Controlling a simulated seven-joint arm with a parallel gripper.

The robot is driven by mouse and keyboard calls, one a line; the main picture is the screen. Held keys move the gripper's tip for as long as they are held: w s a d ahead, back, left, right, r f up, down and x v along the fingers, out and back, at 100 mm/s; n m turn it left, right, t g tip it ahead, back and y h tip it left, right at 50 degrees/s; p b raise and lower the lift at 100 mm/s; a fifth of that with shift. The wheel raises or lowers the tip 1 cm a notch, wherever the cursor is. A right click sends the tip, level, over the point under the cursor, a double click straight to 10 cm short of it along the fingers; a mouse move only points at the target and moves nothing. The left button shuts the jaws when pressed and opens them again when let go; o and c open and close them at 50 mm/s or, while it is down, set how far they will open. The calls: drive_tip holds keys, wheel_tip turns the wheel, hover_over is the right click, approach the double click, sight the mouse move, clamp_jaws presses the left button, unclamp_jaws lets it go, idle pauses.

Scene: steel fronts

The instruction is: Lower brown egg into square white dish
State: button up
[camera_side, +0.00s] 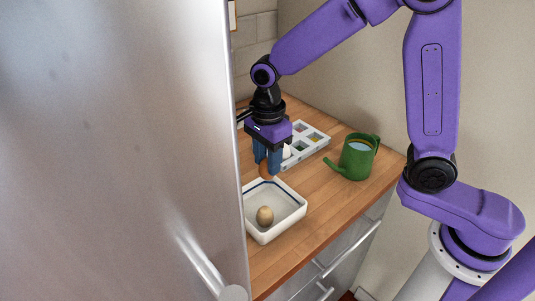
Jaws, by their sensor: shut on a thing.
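My gripper (267,167) points down with its blue fingers shut on a brown egg (266,173). Only the lower part of the egg shows below the fingertips. The square white dish (290,214), with a dark blue line inside its rim, stands on the wooden counter just below and in front of the gripper. The held egg appears over the dish's far side; its exact height above the dish is hard to tell. A tan egg (264,215) lies inside the dish, towards its near left part. The steel front hides the dish's left edge.
A large steel door (120,130) fills the left side, close to the dish. A pale compartment tray (318,137) lies behind the gripper, partly hidden. A green watering can (356,160) stands to the right. The counter (318,195) right of the dish is clear.

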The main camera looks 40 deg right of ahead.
drive_tip(key=shift+f, duration=1.4)
drive_tip(key=shift+f, duration=2.45)
idle(1.3)
drive_tip(key=o, duration=0.8)
drive_tip(key=shift+c, duration=0.2)
